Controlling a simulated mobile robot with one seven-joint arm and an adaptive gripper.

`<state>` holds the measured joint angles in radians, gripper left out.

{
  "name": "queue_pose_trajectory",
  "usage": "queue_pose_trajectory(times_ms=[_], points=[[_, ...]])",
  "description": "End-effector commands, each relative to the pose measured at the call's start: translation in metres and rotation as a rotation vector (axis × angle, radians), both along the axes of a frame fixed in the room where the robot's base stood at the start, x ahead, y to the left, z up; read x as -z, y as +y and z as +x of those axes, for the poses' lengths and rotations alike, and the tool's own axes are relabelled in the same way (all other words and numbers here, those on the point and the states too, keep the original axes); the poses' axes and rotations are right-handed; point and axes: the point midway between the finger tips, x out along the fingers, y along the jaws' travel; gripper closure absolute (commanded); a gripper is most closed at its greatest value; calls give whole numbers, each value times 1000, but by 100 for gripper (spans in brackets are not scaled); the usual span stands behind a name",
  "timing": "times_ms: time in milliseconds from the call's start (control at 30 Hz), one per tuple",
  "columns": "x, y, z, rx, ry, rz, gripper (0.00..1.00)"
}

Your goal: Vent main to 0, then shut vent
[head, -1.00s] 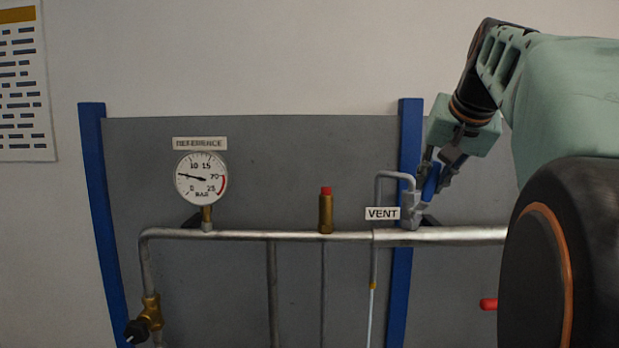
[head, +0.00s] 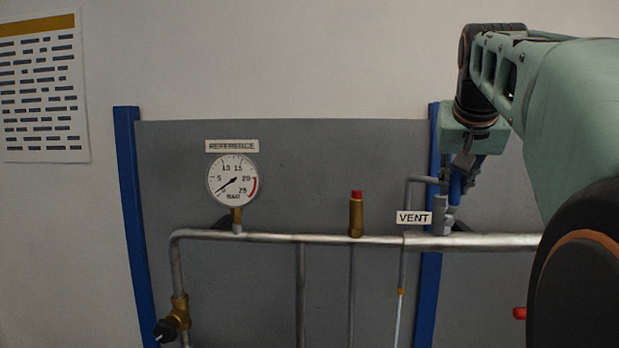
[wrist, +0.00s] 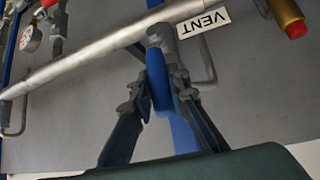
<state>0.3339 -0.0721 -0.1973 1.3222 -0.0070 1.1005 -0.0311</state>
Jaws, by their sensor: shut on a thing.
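The vent valve (head: 441,214) stands on the steel pipe beside the VENT label (head: 414,218). Its blue handle (head: 455,188) points nearly straight up in the head view. My gripper (head: 461,174) reaches down from above and is shut on that handle. In the wrist view my two fingers (wrist: 160,88) stand on either side of the blue handle (wrist: 162,98), just below the valve body. The gauge labelled REFERENCE (head: 233,180) has its needle near 0.
The steel pipe (head: 330,239) runs across the grey panel (head: 330,160). A red-capped brass fitting (head: 356,214) stands left of the vent. A brass valve with a black knob (head: 172,321) is at lower left. A blue post (head: 428,290) stands behind the vent.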

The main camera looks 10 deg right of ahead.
Motion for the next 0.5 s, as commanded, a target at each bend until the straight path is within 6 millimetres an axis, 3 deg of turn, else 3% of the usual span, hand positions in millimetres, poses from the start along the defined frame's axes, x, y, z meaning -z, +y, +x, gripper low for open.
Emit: queue_pose_trajectory(times_ms=[67, 100, 267, 500], points=[[1, 1, 0, -3, 3, 0, 100], [1, 1, 0, -3, 3, 0, 83], [1, 0, 0, -2, 3, 1, 66], [1, 0, 0, -1, 2, 0, 66]])
